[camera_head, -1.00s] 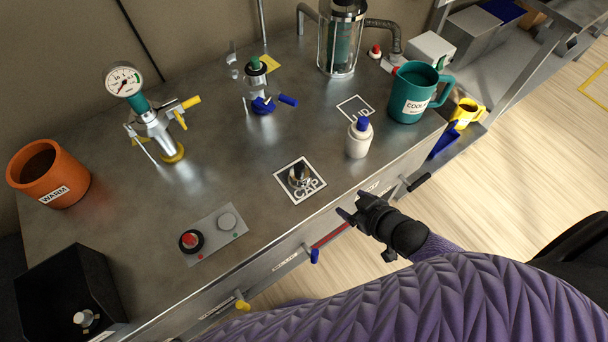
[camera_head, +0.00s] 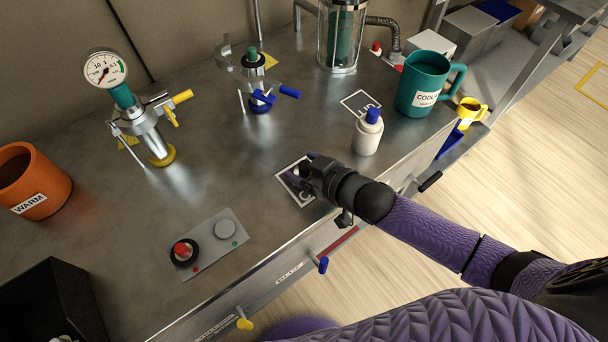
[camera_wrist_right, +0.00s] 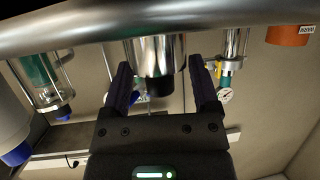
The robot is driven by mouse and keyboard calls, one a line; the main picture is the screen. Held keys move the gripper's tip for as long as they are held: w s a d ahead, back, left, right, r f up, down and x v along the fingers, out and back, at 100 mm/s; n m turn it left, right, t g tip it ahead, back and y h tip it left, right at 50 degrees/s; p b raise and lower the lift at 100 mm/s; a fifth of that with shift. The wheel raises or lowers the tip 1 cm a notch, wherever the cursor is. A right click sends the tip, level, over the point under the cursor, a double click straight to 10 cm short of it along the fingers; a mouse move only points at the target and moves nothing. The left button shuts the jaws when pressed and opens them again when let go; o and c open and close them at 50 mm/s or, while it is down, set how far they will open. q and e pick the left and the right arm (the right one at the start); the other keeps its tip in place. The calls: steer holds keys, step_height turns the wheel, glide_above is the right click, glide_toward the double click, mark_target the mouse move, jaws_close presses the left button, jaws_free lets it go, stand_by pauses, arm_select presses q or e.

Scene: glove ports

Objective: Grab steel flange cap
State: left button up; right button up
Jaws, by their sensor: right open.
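The steel flange cap (camera_wrist_right: 158,52), a shiny cylinder with a dark knob, stands on the white-framed CAP mark (camera_head: 284,182) on the bench. In the head view my right gripper hides nearly all of it. My right gripper (camera_head: 302,171) is over the mark, coming in from the front right. In the right wrist view, where things appear upside down, my right gripper (camera_wrist_right: 160,70) is open, with one finger on each side of the cap's knob end. Gaps show between fingers and cap. My left gripper is not in view.
A white bottle with a blue top (camera_head: 368,133) stands close behind right of my gripper. A red-and-grey button panel (camera_head: 209,243) is in front left. A teal mug (camera_head: 423,83) is at the right, an orange WARM pot (camera_head: 34,181) far left. The bench middle is clear.

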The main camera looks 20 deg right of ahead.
steer(key=shift+w, duration=0.1)
jaws_close()
stand_by(0.4)
